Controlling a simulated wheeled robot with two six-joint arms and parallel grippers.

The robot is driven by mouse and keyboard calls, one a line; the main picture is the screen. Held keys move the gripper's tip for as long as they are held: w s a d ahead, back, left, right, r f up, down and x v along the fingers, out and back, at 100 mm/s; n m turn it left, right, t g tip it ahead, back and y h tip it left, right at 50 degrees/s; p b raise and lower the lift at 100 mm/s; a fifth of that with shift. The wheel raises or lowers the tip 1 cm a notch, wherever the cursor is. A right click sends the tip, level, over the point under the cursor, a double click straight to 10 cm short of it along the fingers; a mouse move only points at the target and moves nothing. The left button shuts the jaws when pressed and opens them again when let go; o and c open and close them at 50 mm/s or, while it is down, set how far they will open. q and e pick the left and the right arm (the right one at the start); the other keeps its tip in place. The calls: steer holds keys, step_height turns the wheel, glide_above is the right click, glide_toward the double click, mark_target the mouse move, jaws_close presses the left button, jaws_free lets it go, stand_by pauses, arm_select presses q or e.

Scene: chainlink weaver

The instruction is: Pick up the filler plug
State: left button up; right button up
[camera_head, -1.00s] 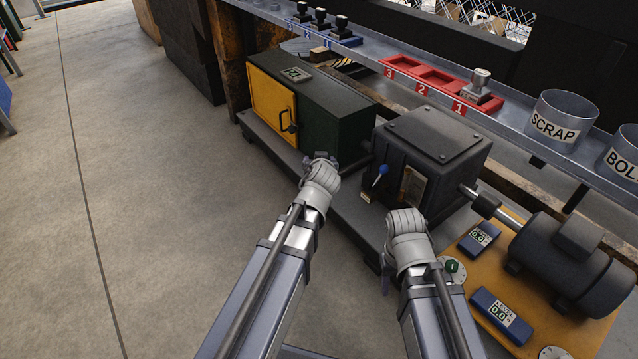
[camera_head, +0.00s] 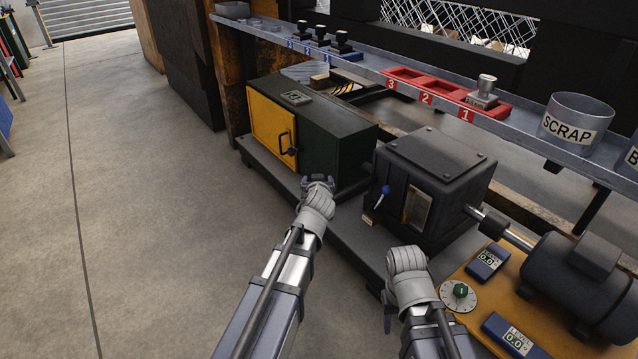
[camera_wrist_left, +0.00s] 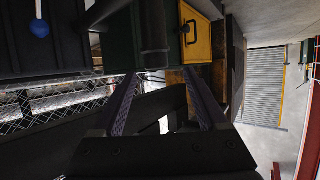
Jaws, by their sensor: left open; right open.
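No part is clearly marked as the filler plug, and I cannot tell for certain which one it is. The dark gearbox housing (camera_head: 440,150) has a flat bolted lid, a blue-knobbed lever (camera_head: 384,190) and a small window on its front. My left gripper (camera_head: 318,180) is in front of the green and yellow cabinet, left of the gearbox. In the left wrist view its two fingers (camera_wrist_left: 160,80) are spread with nothing between them. My right gripper (camera_head: 388,300) is open, low in front of the gearbox; its fingers are mostly hidden by its wrist.
On the shelf are a red tray (camera_head: 398,71) with a metal piece (camera_head: 485,88) at slot 1, a blue tray with black-knobbed pieces (camera_head: 320,34), and a scrap bin (camera_head: 575,112). A motor (camera_head: 585,280) stands right on a yellow base. Floor at left is clear.

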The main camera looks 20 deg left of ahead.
arm_select(q)
steer(key=x, duration=0.1)
steer(key=b+x, duration=0.1)
steer(key=x, duration=0.1)
steer(key=b+x, duration=0.1)
steer(key=x, duration=0.1)
steer(key=shift+w+d+f, duration=0.1)
steer(key=shift+d+f, duration=0.15)
jaws_close()
stand_by(0.4)
